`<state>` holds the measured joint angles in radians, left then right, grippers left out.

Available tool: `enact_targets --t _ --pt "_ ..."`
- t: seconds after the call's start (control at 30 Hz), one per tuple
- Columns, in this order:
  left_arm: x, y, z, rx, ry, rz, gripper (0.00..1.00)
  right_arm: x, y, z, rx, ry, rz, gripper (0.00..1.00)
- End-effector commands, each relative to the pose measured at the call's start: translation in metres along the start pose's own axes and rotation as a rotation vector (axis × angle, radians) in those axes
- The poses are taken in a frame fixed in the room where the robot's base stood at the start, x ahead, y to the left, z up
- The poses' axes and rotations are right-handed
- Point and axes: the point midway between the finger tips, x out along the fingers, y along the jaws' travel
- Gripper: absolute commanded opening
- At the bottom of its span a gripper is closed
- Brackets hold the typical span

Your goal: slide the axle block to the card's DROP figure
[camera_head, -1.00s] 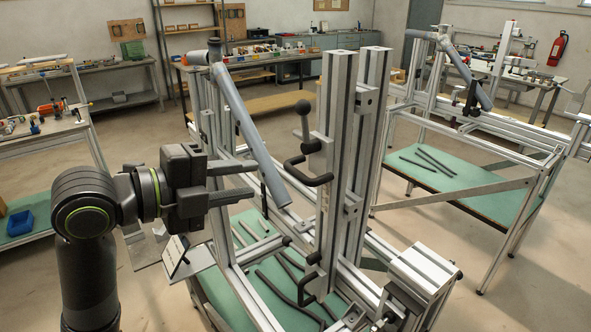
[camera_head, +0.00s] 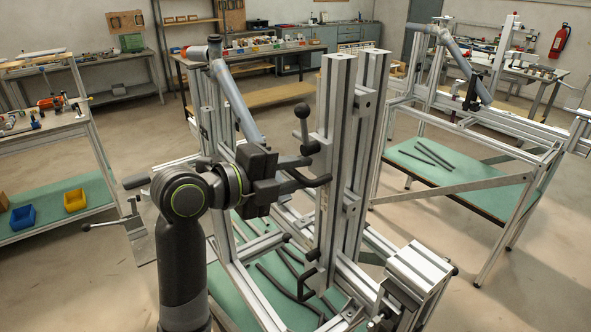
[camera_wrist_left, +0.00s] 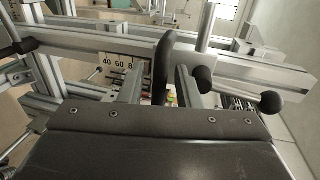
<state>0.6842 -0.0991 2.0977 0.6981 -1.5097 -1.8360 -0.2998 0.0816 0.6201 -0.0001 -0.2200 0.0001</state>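The axle block (camera_head: 316,144) sits on the twin aluminium uprights, with a black U-shaped handle (camera_head: 318,182) and a ball-ended clamp lever (camera_head: 303,122). My left gripper (camera_head: 303,171) is at the handle. In the left wrist view the handle (camera_wrist_left: 163,60) stands between the two separated fingers of my left gripper (camera_wrist_left: 162,82), with a small gap showing, so it does not look clamped. The lever's black knob (camera_wrist_left: 270,102) is to the right. A white scale strip (camera_wrist_left: 118,61) reads 40, 60 and part of an 8. The card cannot be made out now. My right gripper is out of view.
A slanted grey tube (camera_head: 236,100) stands behind my left arm. A second frame jig (camera_head: 455,185) with a green shelf is at right. A lower black handle (camera_head: 308,283) and a rail end (camera_head: 423,265) are below the block. Open floor lies between the jigs and benches.

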Motion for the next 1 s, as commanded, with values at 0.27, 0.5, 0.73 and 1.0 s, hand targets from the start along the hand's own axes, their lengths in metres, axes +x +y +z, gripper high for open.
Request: enact_targets --t 0.27,0.5,0.73,1.0 --pt "0.003 0.0 0.0 0.0 0.0 0.0 0.3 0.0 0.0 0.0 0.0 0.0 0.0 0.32" --pt "0.002 0.0 0.0 0.0 0.0 0.0 0.05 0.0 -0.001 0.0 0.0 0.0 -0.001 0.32" --pt "0.002 0.0 0.0 0.0 0.0 0.0 0.0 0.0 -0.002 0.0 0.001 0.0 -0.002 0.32" --pt "0.004 0.008 0.0 0.001 0.0 0.001 0.0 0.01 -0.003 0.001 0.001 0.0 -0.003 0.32"
